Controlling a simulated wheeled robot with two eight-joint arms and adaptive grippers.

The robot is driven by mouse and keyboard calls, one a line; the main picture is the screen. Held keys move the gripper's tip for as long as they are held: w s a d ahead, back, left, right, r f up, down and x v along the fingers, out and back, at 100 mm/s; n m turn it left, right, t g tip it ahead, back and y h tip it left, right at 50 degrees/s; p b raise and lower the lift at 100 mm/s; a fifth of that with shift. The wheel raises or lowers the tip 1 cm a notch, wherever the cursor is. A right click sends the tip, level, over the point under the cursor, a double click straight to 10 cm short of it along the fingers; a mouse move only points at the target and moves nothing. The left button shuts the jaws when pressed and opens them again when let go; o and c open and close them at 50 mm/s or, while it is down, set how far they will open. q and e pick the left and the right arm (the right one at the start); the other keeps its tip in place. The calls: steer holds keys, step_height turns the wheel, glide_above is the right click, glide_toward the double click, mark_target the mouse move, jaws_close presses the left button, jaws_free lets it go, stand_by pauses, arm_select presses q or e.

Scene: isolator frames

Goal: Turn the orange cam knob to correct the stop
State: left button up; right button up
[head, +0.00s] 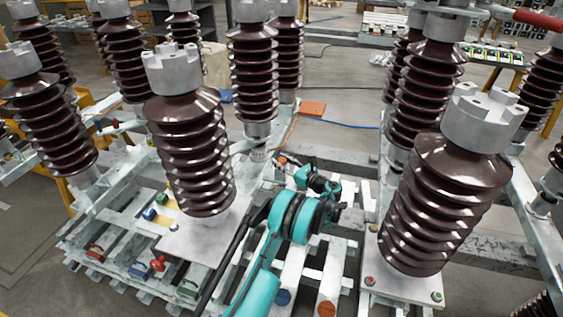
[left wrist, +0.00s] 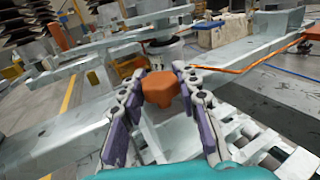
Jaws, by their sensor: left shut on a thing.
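The orange cam knob (left wrist: 160,88) is a faceted block between the two fingers of my left gripper (left wrist: 158,76) in the left wrist view. The fingers close on it from its left and right sides. In the head view my teal left arm reaches up from the bottom, and the left gripper (head: 291,163) is small and partly hidden at the far end. A small orange patch of the knob (head: 282,160) shows at its tip. The stop cannot be made out. My right gripper is in neither view.
Tall brown ribbed insulators stand around the arm, with a near one on the left (head: 190,150) and one on the right (head: 445,200). Pale metal beams (head: 345,160) cross the frame. An orange plate (head: 312,109) lies on the floor behind.

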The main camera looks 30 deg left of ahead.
mark_target(282, 159)
arm_select(q)
steer(key=shift+t, duration=0.3)
steer(key=m+t+h, duration=0.2)
steer(key=m+t, duration=0.1)
steer(key=m+t+h, duration=0.2)
steer(key=t, duration=0.2)
steer(key=shift+s+a+m, duration=0.1)
steer(key=shift+m, duration=0.3)
steer(key=shift+m+t+h, duration=2.3)
steer(key=shift+t+h, duration=0.1)
steer(key=shift+h, duration=0.6)
steer(key=o, duration=1.2)
step_height(282, 159, up, 10)
